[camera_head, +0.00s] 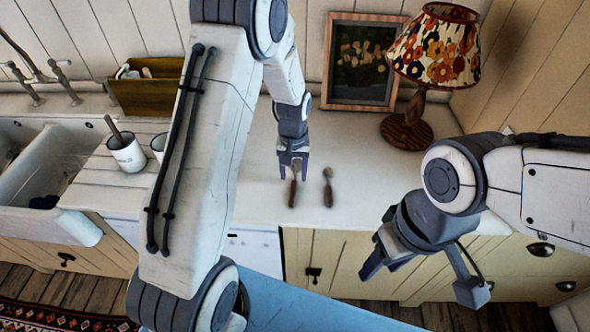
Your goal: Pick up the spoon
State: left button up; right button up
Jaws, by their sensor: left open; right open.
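Two small utensils with brown handles lie side by side on the white counter (250,190). The right utensil (328,188) has a small rounded, spoon-like head at its far end. The left utensil (292,194) has its far end partly hidden by my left gripper (293,173), so I cannot tell its kind. My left gripper is open and points down, with its fingers to either side of the left utensil's far part. I cannot tell whether it touches it. My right gripper (421,280) is open and empty, in front of the counter's front edge at right.
A lamp (437,45) with a flowered shade and a framed picture (361,62) stand at the back. A white mug (127,154), a wooden box (146,95) and the sink (50,190) are at left. The counter right of the utensils is clear.

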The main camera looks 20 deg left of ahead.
aim_at(293, 190)
pick_arm(q)
jog(key=shift+s+f+p, duration=0.2)
jog(key=shift+f+p, duration=0.1)
jog(key=shift+f, duration=0.05)
jog(key=f, duration=0.1)
jog(key=f+p, duration=0.1)
jog(key=f, duration=0.1)
jog(key=shift+s+f, duration=0.25)
jog(key=shift+f, duration=0.45)
grip_shut()
